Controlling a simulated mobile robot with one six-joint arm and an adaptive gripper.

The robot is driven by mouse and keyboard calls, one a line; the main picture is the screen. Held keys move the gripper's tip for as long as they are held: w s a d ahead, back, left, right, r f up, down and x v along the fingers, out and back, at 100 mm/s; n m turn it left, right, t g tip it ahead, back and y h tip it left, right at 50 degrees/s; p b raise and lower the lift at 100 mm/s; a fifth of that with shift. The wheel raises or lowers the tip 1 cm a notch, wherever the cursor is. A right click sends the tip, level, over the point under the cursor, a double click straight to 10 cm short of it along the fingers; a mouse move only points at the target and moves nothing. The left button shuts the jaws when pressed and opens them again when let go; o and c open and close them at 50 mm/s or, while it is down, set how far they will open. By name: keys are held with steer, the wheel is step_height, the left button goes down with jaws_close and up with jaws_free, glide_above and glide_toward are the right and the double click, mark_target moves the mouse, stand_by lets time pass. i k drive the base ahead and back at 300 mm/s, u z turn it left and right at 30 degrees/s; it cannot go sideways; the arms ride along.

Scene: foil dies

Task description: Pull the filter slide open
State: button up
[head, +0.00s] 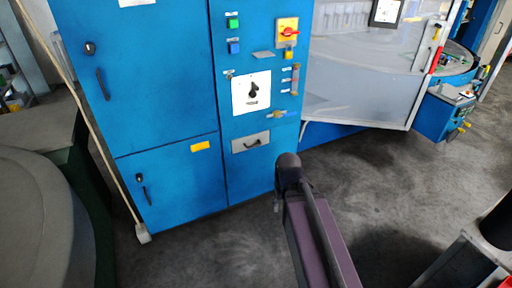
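What looks like the filter slide (240,147) is a grey rectangular plate with a dark bow handle (253,143), low on the right part of the blue cabinet's front. It looks flush with the panel, so it appears shut. My dark purple arm reaches up from the bottom of the head view, and its rounded joint stands just below and right of the slide. My gripper cannot be made out; the arm may hide it. Nothing is seen touching the handle.
The blue cabinet (160,95) has two doors with dark handles on the left. Above the slide are a white dial plate (238,92), buttons and a red-yellow switch (288,29). A framed clear panel (360,95) juts out at right. Grey floor (230,250) lies clear in front.

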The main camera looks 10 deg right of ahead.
mark_target(254, 140)
steer(key=u, duration=0.05)
steer(key=i, duration=1)
steer(key=z, duration=0.05)
